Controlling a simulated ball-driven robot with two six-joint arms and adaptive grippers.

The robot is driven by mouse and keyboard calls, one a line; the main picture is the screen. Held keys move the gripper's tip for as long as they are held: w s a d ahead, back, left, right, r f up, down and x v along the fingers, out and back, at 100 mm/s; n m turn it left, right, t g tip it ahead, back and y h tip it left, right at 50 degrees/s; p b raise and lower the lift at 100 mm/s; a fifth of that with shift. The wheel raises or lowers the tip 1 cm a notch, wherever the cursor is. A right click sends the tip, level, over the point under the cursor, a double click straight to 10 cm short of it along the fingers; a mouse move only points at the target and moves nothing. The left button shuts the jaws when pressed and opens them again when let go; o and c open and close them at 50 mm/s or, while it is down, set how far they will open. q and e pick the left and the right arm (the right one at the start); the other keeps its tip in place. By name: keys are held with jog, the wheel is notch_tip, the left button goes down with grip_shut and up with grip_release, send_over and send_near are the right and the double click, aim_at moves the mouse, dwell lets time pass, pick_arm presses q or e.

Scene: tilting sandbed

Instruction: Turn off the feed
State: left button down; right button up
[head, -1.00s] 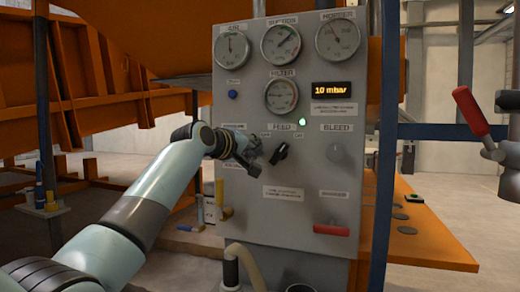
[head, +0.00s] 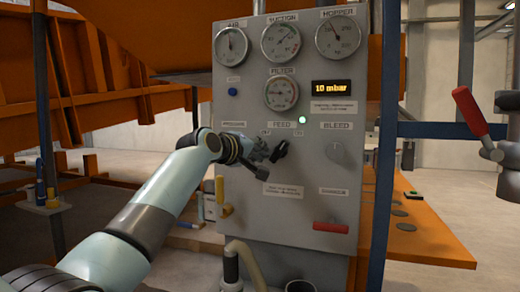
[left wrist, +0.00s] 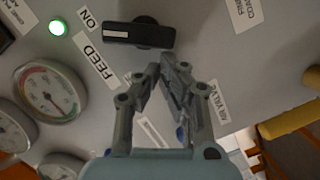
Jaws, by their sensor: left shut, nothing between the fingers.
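The black FEED knob (head: 279,151) is on the grey control panel, under the FEED label, with its handle slanting up and right toward the right-hand label. In the left wrist view the knob (left wrist: 140,33) has a white line on its end, toward the ON label (left wrist: 88,18). A green lamp (head: 302,119) is lit above it. It also glows in the wrist view (left wrist: 57,27). My left gripper (head: 267,156) is just left of the knob. In the wrist view its fingertips (left wrist: 167,68) are together, empty, and near the knob; contact is unclear. My right gripper is out of view.
The panel has several gauges (head: 281,40), a 10 mbar display (head: 332,87), a BLEED knob (head: 335,153), a red handle (head: 331,227) and a yellow handle (head: 220,193). A red-handled lever (head: 470,111) stands at the right. An orange bench (head: 420,240) lies behind.

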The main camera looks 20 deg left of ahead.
pick_arm(q)
jog(key=shift+f+n, duration=0.15)
jog(key=shift+n, duration=0.15)
